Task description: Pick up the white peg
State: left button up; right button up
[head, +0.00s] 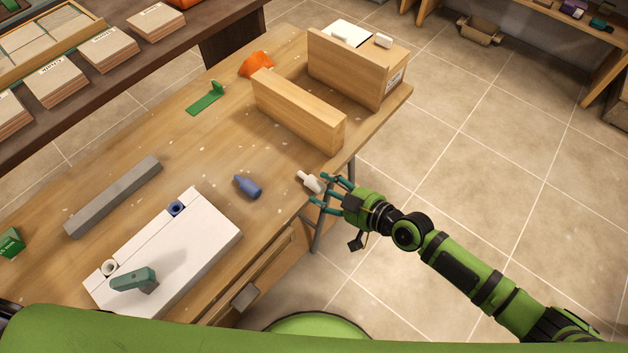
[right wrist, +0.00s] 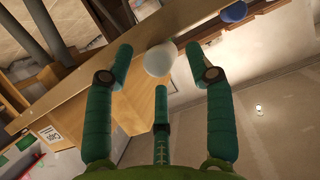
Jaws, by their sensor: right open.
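The white peg (head: 310,182) lies on its side near the right edge of the wooden table. My right gripper (head: 328,189) is open at that edge, its teal fingers close beside the peg. In the right wrist view the peg's round white end (right wrist: 159,60) shows between the spread fingers (right wrist: 158,75). The fingers do not appear closed on it, and I cannot tell whether any finger touches it. My left gripper is not in view.
A blue peg (head: 248,187) lies left of the white one. A white block (head: 205,250) with holes, a grey bar (head: 115,195) and a green bracket (head: 206,102) are on the table (head: 150,140). Wooden boards (head: 300,112) stand behind. Open floor lies right.

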jog(key=shift+w+a+f, duration=0.2)
jog(key=shift+w+a, duration=0.15)
jog(key=c, duration=0.9)
jog(key=shift+s, duration=0.1)
